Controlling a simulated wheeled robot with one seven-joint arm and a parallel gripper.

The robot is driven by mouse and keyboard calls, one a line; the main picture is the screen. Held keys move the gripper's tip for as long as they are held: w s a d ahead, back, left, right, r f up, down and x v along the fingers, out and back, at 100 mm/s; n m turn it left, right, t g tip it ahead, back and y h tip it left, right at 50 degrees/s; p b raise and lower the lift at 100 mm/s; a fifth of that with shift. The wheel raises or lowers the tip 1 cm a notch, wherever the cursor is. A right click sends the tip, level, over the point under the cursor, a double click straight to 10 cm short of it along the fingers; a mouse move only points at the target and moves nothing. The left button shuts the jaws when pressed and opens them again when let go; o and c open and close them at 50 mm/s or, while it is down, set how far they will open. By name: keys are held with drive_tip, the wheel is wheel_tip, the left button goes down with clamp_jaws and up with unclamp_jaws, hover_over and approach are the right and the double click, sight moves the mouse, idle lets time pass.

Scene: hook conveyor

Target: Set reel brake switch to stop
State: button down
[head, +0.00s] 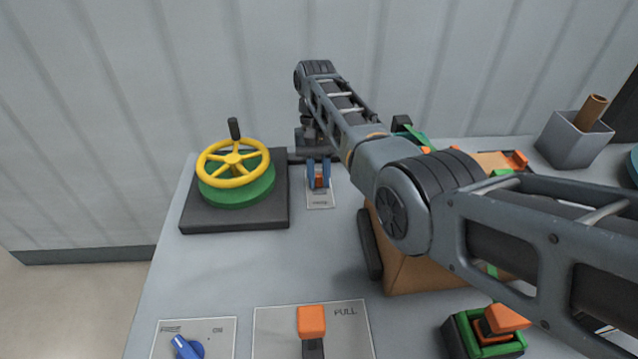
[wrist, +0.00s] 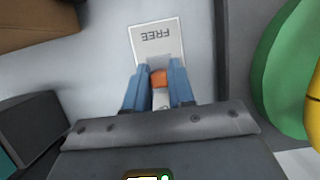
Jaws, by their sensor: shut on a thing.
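The reel brake switch is a small orange rocker or lever (head: 319,182) on a pale label plate (head: 319,203), right of the yellow wheel in the head view. The wrist view shows the orange part (wrist: 159,78) and the plate (wrist: 157,32), with the word FREE upside down at the end away from my gripper. My gripper (head: 319,174) has its two blue fingers down on either side of the orange part, shut on it. The fingers also show in the wrist view (wrist: 158,70). The plate's other end is mostly hidden by my gripper.
A yellow handwheel (head: 233,163) on a green drum stands close left of the switch. A brown box (head: 420,278) sits under my arm. In front are a blue knob (head: 187,347) and an orange lever (head: 312,321) marked PULL. A grey bin (head: 574,140) stands at back right.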

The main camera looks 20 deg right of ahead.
drive_tip(key=shift+w+d+f+g+b, duration=0.1)
drive_tip(key=shift+w+f+g+b, duration=0.3)
drive_tip(key=shift+b, duration=1.1)
drive_tip(key=g+b, duration=0.1)
drive_tip(key=b, duration=0.4)
drive_tip(key=shift+w+y, duration=0.3)
drive_tip(key=shift+b, duration=0.6)
drive_tip(key=shift+g+b, duration=0.3)
drive_tip(key=shift+b, duration=0.6)
drive_tip(key=shift+s+r+b, duration=0.2)
drive_tip(key=shift+r+b, duration=0.1)
drive_tip(key=shift+b, duration=0.55)
drive_tip(key=c, duration=1)
unclamp_jaws()
drive_tip(key=shift+c, duration=0.2)
drive_tip(key=shift+r, duration=0.2)
